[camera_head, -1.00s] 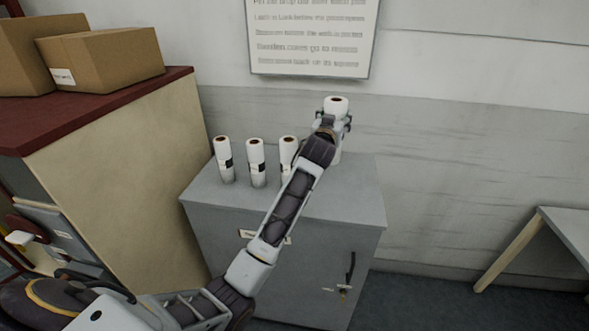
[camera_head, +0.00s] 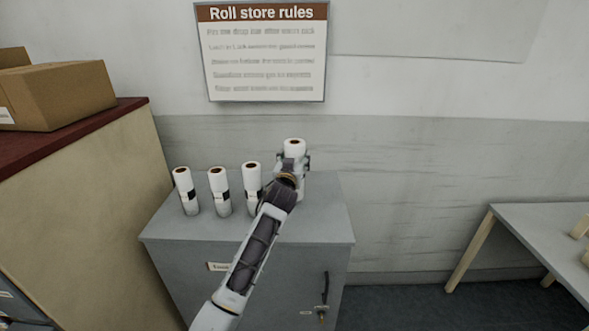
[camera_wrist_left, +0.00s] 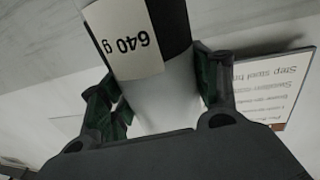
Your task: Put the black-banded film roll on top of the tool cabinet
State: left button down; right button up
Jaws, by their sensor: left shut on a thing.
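My left gripper (camera_head: 294,162) is shut on a white film roll (camera_head: 294,146) with a brown core, held upright at the back right of the grey tool cabinet (camera_head: 190,243). In the left wrist view the held roll (camera_wrist_left: 165,95) shows a black band and a pale label reading "640 g", with a green-padded finger on each side. The arm hides its lower end in the head view, so I cannot tell whether it touches the cabinet top. My right gripper is not in view.
Three white rolls with dark patches stand on the cabinet: left (camera_head: 183,181), middle (camera_head: 219,183), right (camera_head: 251,176), the last close to my arm. A wall sign (camera_head: 265,50) hangs behind. Cartons (camera_head: 66,95) sit on a taller cabinet at left; a table (camera_head: 545,230) stands at right.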

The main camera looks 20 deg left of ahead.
pick_arm(q)
notch_tip(320, 180, down, 4)
jog(key=shift+r, duration=0.25)
jog(key=shift+f, duration=0.1)
dwell(0.4)
jog(key=c, duration=0.8)
grip_release()
jog(key=shift+f, duration=0.2)
jog(key=o, duration=0.4)
jog(key=shift+o, duration=0.2)
jog(key=shift+r, duration=0.2)
